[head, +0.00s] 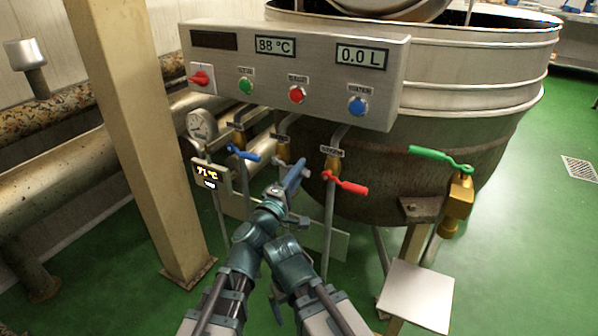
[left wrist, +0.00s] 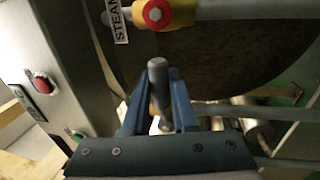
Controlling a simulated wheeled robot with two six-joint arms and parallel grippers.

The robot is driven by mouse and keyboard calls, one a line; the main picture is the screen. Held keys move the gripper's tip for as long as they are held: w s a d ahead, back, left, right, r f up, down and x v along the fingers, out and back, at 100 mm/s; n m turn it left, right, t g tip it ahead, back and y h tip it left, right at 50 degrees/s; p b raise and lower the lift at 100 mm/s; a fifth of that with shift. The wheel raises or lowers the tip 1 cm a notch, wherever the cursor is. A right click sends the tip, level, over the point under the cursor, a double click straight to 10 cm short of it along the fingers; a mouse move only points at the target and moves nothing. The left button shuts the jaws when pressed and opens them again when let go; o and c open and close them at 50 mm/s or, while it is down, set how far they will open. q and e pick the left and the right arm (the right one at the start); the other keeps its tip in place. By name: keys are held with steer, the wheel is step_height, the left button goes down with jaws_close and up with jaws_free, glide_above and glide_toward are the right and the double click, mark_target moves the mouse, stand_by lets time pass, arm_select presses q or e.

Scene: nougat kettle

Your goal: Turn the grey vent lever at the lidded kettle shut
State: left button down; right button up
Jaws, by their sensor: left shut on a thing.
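The lidded kettle (head: 470,70) is a large steel vessel behind the control box. The grey vent lever (left wrist: 158,72) shows in the left wrist view as a grey rod between two blue fingers. My left gripper (head: 292,172) is shut on it. In the head view the fingers cover most of the lever, below a small label and a brass valve body (head: 284,148) on the middle pipe. My right arm's joint shows at the bottom middle of the head view, but its fingers are not clear.
A blue lever (head: 244,153) is left of the gripper and a red lever (head: 347,184) is right. The control box (head: 330,60) hangs above. A green-handled brass valve (head: 457,200) is at the right, a tan post (head: 130,130) at the left.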

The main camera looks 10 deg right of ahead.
stand_by(0.3)
arm_select(q)
steer(key=c, duration=0.7)
jaws_free()
